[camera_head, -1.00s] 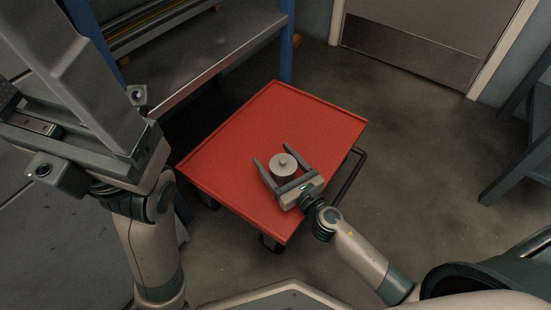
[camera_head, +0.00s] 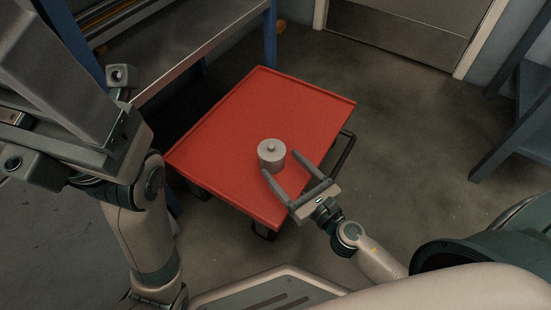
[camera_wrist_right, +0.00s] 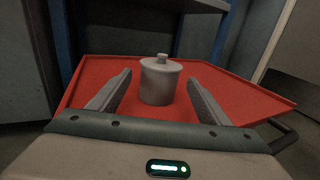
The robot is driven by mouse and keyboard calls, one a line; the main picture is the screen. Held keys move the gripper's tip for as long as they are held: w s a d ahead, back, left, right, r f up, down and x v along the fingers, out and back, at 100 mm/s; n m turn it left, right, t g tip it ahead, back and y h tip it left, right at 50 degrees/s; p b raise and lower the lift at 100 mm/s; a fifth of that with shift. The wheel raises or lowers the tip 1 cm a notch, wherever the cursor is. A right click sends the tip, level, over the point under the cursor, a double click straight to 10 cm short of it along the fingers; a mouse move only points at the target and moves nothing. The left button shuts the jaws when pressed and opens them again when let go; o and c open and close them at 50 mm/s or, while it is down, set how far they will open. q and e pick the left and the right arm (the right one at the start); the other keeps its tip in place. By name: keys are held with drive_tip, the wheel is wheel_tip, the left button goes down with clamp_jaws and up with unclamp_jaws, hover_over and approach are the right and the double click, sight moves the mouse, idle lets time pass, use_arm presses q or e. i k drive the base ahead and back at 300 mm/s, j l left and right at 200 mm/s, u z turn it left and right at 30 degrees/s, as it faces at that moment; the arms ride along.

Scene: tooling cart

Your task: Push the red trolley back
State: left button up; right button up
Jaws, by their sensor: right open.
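The red trolley (camera_head: 225,130) stands on the floor in the middle of the head view, its flat top angled. A grey lidded canister (camera_head: 271,155) stands upright on it; it also shows in the right wrist view (camera_wrist_right: 160,82), beyond or level with the fingertips. My right gripper (camera_head: 280,163) is open and empty over the near right part of the trolley top, its fingers pointing at the canister. Whether they touch it I cannot tell. My left gripper (camera_head: 70,115) is large at the left, close to the camera; its jaw state is unclear.
A metal shelf (camera_head: 180,45) with blue posts stands behind and left of the trolley. A dark handle bar (camera_head: 345,155) sticks out at the trolley's right side. A blue-grey frame (camera_head: 520,120) stands at the far right. Floor right of the trolley is clear up to the door (camera_head: 410,25).

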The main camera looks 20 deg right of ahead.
sight(218, 156)
drive_tip(key=z, duration=1.15)
drive_tip(key=i+l+u, duration=0.25)
drive_tip(key=l+u, duration=0.15)
drive_tip(key=u, duration=0.15)
drive_tip(key=i, duration=0.05)
